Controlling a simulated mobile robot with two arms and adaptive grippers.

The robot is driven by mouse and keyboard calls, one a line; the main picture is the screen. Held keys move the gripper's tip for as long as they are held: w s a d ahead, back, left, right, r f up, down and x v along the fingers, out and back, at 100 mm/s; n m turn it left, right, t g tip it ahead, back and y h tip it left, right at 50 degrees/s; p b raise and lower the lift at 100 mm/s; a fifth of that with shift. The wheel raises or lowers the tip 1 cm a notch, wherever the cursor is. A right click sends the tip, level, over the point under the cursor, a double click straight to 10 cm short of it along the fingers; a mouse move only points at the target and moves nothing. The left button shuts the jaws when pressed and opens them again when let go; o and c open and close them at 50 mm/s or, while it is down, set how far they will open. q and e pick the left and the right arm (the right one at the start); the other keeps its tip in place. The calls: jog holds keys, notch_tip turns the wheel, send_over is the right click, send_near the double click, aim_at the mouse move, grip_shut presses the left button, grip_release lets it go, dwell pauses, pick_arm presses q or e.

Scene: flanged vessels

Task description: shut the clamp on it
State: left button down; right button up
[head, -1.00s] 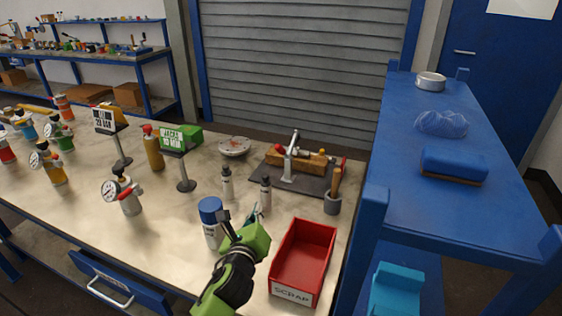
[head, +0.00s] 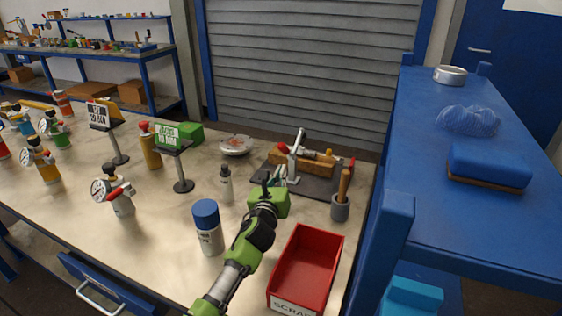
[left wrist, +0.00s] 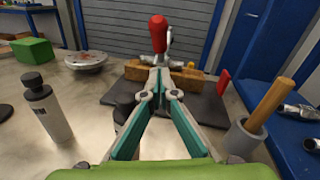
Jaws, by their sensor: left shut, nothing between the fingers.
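The clamp (head: 297,143) is silver metal and stands on a dark base plate (head: 322,186) at the far right of the bench. Its red handle (left wrist: 158,33) stands upright in the left wrist view. A wooden block (left wrist: 187,78) lies across the plate at the clamp; I cannot tell whether the clamp touches it. My left gripper (head: 275,178) is shut and empty, in front of the clamp and pointing towards it. In the left wrist view its fingertips (left wrist: 160,82) overlap the block and hide the clamp's lower part. My right gripper is not in view.
A grey pot with a wooden-handled tool (head: 341,200) stands right of the plate. A red scrap bin (head: 305,270) and a blue-capped can (head: 208,228) flank my left arm. A small bottle (head: 226,184) stands left of the gripper; another (left wrist: 125,102) is partly behind its fingers.

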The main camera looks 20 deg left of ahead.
aim_at(284, 153)
pick_arm(q)
jog(key=shift+w+a+r+p, duration=0.2)
jog(key=shift+w+r, duration=0.4)
jog(key=shift+r, duration=0.05)
jog(key=shift+w+a+r+p, duration=0.15)
jog(key=shift+w+a+r, duration=0.05)
jog(key=shift+w+r, duration=0.4)
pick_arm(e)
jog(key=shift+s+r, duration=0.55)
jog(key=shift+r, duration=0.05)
pick_arm(q)
jog(key=shift+r, duration=0.15)
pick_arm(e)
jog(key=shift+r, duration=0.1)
